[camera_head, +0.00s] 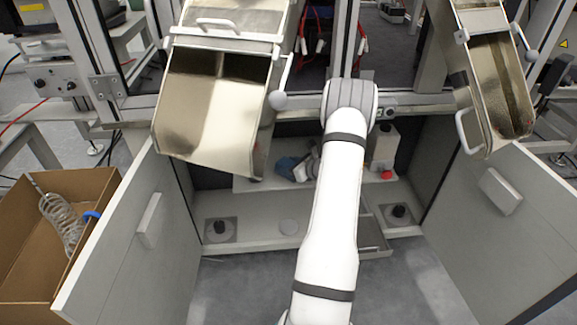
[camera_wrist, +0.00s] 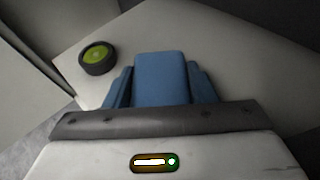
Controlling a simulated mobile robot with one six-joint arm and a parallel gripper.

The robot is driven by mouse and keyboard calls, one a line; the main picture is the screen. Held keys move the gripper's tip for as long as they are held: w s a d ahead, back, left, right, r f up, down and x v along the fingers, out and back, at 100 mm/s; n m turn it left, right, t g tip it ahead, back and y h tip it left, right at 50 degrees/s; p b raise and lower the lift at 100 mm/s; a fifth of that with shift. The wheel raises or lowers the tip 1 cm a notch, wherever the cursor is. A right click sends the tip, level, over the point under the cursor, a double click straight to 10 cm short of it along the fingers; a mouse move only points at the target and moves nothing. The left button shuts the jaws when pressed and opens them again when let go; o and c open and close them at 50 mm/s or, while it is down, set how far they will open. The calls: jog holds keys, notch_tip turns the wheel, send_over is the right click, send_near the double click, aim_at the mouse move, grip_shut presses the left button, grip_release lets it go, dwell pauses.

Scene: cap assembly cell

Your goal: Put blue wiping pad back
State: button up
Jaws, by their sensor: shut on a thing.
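The blue wiping pad (camera_wrist: 160,78) shows in the wrist view, directly ahead of my wrist and between the blue side pieces of my gripper (camera_wrist: 160,92). My gripper is shut on the pad. In the head view a blue shape (camera_head: 287,166) shows inside the open lower cabinet, left of my white arm, at the shelf. My arm hides part of it, and I cannot tell there where pad and gripper part. The pad is over or on the pale shelf (camera_head: 250,184); contact is unclear.
A round black part with a green top (camera_wrist: 97,57) is on the shelf, left of the pad. A white container with a red cap (camera_head: 384,150) stands right of my arm. Open cabinet doors flank the space, left (camera_head: 125,262) and right (camera_head: 500,235). A cardboard box (camera_head: 28,245) is at far left.

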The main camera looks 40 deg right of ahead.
jog(key=o, duration=1.1)
jog(key=shift+f, duration=0.1)
jog(key=p+v, duration=0.4)
jog(key=v, duration=0.8)
jog(key=shift+p, duration=0.35)
